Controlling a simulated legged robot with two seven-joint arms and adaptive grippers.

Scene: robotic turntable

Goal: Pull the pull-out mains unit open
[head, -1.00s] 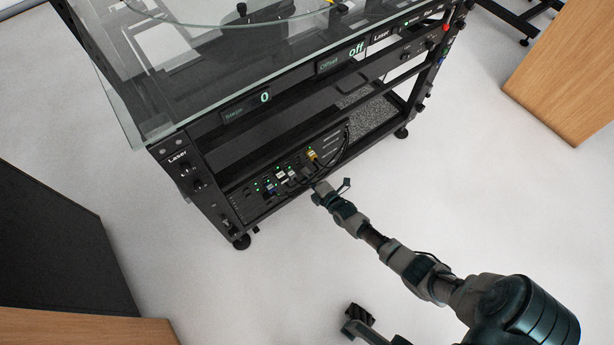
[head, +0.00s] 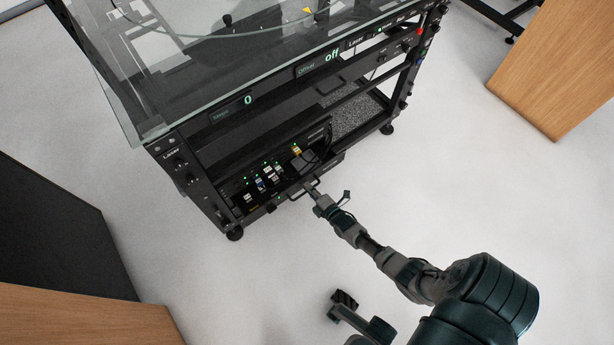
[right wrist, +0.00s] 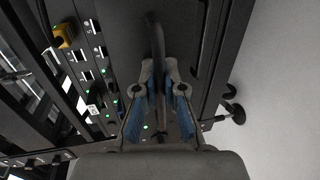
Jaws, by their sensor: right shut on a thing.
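The pull-out mains unit (head: 325,163) is a dark box low in the black turntable frame. Its front edge stands out a little from the frame, beside a panel with green lights and plugged cables. A thin dark handle (head: 292,194) runs along its front. My right gripper (head: 311,188) is at this handle. In the right wrist view, the blue-padded fingers of my right gripper (right wrist: 160,82) are closed around the dark handle bar (right wrist: 155,42). How far the unit extends is partly hidden by the frame and gripper.
A glass top (head: 150,122) overhangs the frame above the unit. Displays below it read "0" and "off". Wood-sided cabinets stand at the right (head: 555,75) and lower left (head: 75,318). The pale floor (head: 440,170) in front of the unit is clear.

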